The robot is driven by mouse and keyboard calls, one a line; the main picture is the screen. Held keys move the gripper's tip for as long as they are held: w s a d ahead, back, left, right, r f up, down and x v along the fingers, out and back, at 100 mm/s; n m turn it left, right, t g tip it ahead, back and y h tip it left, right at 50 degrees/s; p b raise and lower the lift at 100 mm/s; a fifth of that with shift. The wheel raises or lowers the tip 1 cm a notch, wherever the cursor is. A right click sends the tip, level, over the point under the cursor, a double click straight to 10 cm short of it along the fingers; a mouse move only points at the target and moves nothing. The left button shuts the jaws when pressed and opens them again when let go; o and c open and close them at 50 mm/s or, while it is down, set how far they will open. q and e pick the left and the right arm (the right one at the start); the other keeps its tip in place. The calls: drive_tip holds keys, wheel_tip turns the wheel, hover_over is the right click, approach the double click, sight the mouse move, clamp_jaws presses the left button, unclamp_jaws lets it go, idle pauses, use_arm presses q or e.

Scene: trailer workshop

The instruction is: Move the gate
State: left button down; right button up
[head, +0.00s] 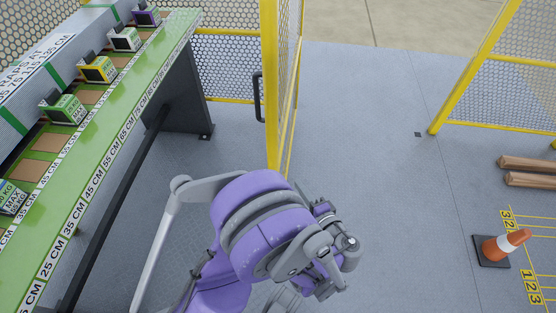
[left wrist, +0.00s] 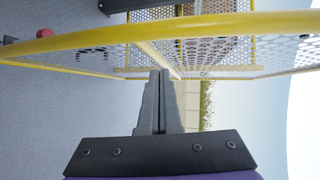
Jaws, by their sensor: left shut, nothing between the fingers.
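The gate (head: 284,75) is a yellow-framed panel of pale mesh, seen nearly edge-on in the head view. A black handle (head: 258,97) sits on its left side. My purple left arm covers the floor below its near end. In the left wrist view, a yellow bar (left wrist: 215,26) and mesh panels cross ahead of the fingers. My left gripper (left wrist: 161,74) is shut and empty, its tips close to the yellow frame. I cannot tell whether they touch it. My right gripper is in neither view.
A green shelf (head: 110,120) with marked lengths and small boxes runs along the left. Fixed yellow fencing (head: 470,75) stands at the right. An orange cone (head: 503,245) and wooden beams (head: 530,172) lie to the right. The grey floor between gate and right fence is clear.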

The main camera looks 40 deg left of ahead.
use_arm(q)
drive_tip(key=s+a+f+n+g+h+p, duration=0.3)
drive_tip(key=s+a+n+g+h+p, duration=0.3)
drive_tip(key=s+a+h, duration=0.5)
drive_tip(key=w+a+r+n+t+h+p, duration=0.4)
drive_tip(key=a+r+t+h+p, duration=0.2)
drive_tip(key=a+r+p, duration=0.5)
drive_tip(key=w+d+f+b, duration=0.4)
drive_tip(key=w+d+f, duration=0.1)
drive_tip(key=w, duration=0.3)
drive_tip(key=shift+d+f, duration=0.25)
drive_tip(key=shift+d, duration=0.5)
